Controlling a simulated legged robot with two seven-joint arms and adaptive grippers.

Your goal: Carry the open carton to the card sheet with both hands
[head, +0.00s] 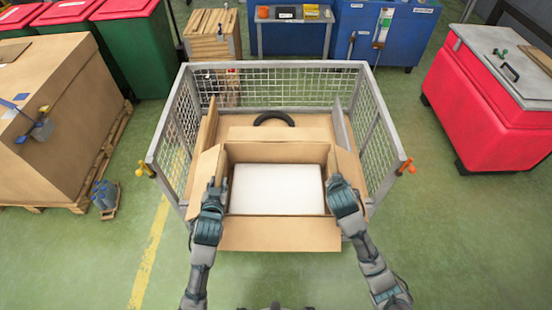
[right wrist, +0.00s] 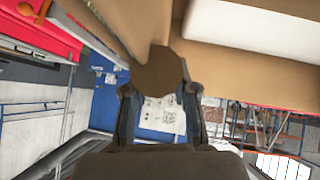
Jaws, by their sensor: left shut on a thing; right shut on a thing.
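The open brown carton (head: 278,152) is in the middle of the head view, at the near, open side of the mesh cage, flaps spread. A white block (head: 277,190) lies inside it. My left gripper (head: 213,184) is shut on the carton's left wall. My right gripper (head: 336,182) is shut on its right wall. In the right wrist view the carton (right wrist: 250,75) fills the top, with part of it between my right gripper's fingers (right wrist: 158,88). A flat brown surface (head: 240,120) on the cage floor may be the card sheet; the carton hides part of it.
The grey mesh cage (head: 275,66) has walls left, right and behind. A black ring (head: 274,118) lies beyond the carton. A pallet box (head: 75,120) stands left, a red bin (head: 490,100) right.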

